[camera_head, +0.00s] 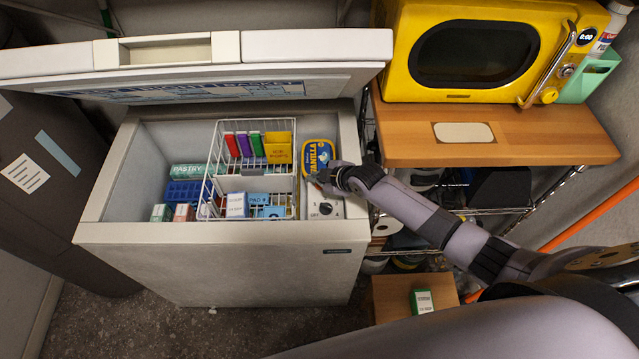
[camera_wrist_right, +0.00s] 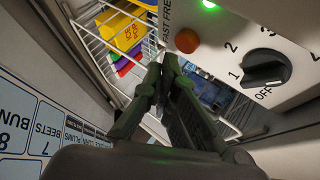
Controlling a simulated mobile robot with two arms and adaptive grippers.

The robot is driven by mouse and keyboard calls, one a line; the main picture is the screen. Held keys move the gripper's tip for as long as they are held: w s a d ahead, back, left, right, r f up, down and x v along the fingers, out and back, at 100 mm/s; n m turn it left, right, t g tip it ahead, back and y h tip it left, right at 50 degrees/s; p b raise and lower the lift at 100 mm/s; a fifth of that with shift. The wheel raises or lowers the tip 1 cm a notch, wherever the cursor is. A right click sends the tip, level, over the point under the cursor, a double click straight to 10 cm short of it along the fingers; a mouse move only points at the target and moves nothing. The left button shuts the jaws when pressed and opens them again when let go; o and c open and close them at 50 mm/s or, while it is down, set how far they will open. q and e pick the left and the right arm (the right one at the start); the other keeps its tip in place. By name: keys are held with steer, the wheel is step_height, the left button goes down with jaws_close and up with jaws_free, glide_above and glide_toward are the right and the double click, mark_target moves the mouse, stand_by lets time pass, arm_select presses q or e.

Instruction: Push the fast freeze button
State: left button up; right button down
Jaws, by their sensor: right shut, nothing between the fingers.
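The orange round fast freeze button (camera_wrist_right: 187,40) sits on a white control panel (camera_wrist_right: 285,25), beside lettering that reads "FAST FRE" before it is cut off. A black dial (camera_wrist_right: 266,69) with numbers and OFF is on the same panel. My right gripper (camera_wrist_right: 163,75) is shut and empty, its tips just below and left of the button in the wrist view, apart from it in the picture. In the head view the right gripper (camera_head: 324,178) is over the right end of the open chest freezer (camera_head: 220,232), above the panel (camera_head: 325,208). My left gripper is out of view.
The raised freezer lid (camera_head: 190,70) hangs above the opening. A wire basket (camera_head: 252,155) with food packs and a vanilla tub (camera_head: 318,154) is beside the gripper. A wooden shelf (camera_head: 540,135) with a yellow microwave (camera_head: 475,50) stands at the right.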

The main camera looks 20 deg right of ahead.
mark_target(318, 186)
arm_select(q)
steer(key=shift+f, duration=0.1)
arm_select(e)
steer(key=shift+f, duration=0.1)
arm_select(q)
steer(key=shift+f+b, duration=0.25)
steer(key=shift+b, duration=0.1)
arm_select(e)
steer(key=shift+f, duration=0.35)
